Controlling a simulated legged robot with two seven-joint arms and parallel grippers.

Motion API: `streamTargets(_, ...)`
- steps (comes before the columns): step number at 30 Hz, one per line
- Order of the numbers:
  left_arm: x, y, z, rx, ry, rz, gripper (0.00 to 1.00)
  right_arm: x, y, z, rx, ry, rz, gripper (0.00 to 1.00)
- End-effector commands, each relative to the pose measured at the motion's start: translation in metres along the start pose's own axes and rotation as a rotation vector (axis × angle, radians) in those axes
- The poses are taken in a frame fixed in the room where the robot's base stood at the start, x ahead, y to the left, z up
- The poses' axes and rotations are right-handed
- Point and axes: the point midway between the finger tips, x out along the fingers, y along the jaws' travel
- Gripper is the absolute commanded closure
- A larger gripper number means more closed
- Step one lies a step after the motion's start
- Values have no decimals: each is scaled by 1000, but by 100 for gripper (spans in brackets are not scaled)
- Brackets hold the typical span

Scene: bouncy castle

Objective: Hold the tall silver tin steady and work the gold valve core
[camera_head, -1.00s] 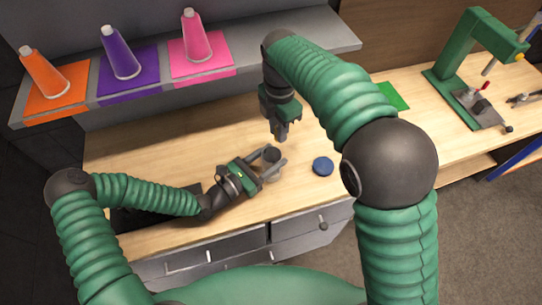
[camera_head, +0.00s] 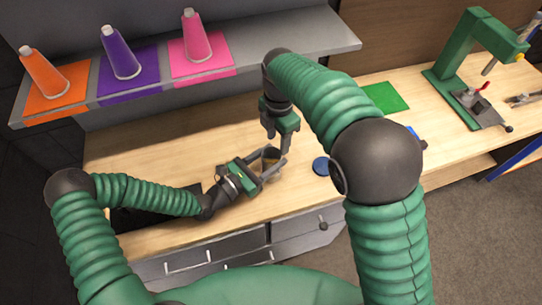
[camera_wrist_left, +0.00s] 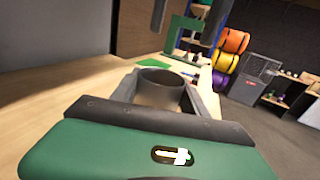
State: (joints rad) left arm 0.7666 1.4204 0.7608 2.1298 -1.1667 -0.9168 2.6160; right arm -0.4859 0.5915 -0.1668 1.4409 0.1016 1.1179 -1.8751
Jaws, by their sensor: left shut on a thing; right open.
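The silver tin (camera_head: 271,155) stands on the wooden bench, and only its upper part shows between my left gripper's fingers. My left gripper (camera_head: 272,167) is shut around it from the left. In the left wrist view the tin (camera_wrist_left: 160,88) shows as a round, open-topped grey cylinder between the fingers. My right gripper (camera_head: 286,147) is open and points down close beside the tin's far right rim. Part of a grey finger of it shows above the tin in the left wrist view (camera_wrist_left: 158,16). I cannot make out the gold valve core.
A round blue lid-like disc (camera_head: 321,166) lies right of the tin. A green square (camera_head: 385,97) lies behind it, and a green press (camera_head: 465,75) stands at the far right. Orange, purple and pink cones (camera_head: 195,36) stand on the shelf.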

Motion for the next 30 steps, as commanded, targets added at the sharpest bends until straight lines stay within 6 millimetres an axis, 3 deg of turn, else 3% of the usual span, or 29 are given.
streamTargets(4,0,0,0,0,0,0,93,-3,0,0,0,0,1,54)
streamTargets(7,0,0,0,0,0,0,93,-16,1,0,-1,-1,4,54)
streamTargets(15,0,0,0,0,0,0,93,-84,2,0,0,-1,4,54)
streamTargets(19,0,0,0,0,-1,0,93,-108,3,0,0,-1,2,54)
streamTargets(23,0,0,0,0,-1,0,93,-118,2,0,0,-1,-1,54)
streamTargets(30,0,0,0,0,-1,0,93,-119,2,0,0,0,-2,54)
